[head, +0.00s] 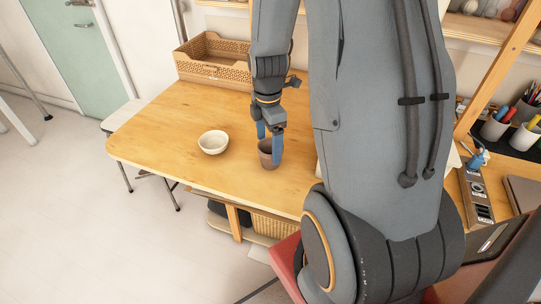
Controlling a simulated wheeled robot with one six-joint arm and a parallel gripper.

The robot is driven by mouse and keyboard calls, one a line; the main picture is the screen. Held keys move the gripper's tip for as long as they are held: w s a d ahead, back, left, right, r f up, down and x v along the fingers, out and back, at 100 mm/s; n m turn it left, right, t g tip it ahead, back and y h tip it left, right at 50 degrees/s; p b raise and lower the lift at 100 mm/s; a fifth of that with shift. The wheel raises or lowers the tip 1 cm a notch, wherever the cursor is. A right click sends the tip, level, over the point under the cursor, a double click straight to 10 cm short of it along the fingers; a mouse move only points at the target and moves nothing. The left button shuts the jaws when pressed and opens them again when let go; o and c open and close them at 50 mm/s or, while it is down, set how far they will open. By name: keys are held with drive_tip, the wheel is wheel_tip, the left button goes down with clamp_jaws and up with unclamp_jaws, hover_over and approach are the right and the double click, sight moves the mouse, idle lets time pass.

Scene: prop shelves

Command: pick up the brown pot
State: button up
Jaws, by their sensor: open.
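The brown pot (266,155) stands upright on the wooden table (180,120), just right of a white bowl. My gripper (269,146) points down at the pot, with its blue fingers open. One finger shows at the pot's upper left and the other overlaps its right side. I cannot tell whether the fingers touch the pot. Part of the pot's rim and right side is hidden behind the fingers.
The white bowl (213,143) sits close to the left of the pot. A brown crate (212,58) stands at the table's back. The table's left part is clear. At right, cups of pens (497,124) stand on another surface.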

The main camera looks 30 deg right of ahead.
sight(270, 153)
drive_tip(key=f, duration=0.2)
drive_tip(key=f+p, duration=0.1)
drive_tip(key=shift+s+d, duration=0.25)
drive_tip(key=shift+f, duration=0.8)
drive_tip(key=shift+c, duration=0.4)
drive_tip(key=c, duration=1.2)
drive_tip(key=shift+o, duration=0.2)
drive_tip(key=shift+w+r, duration=0.1)
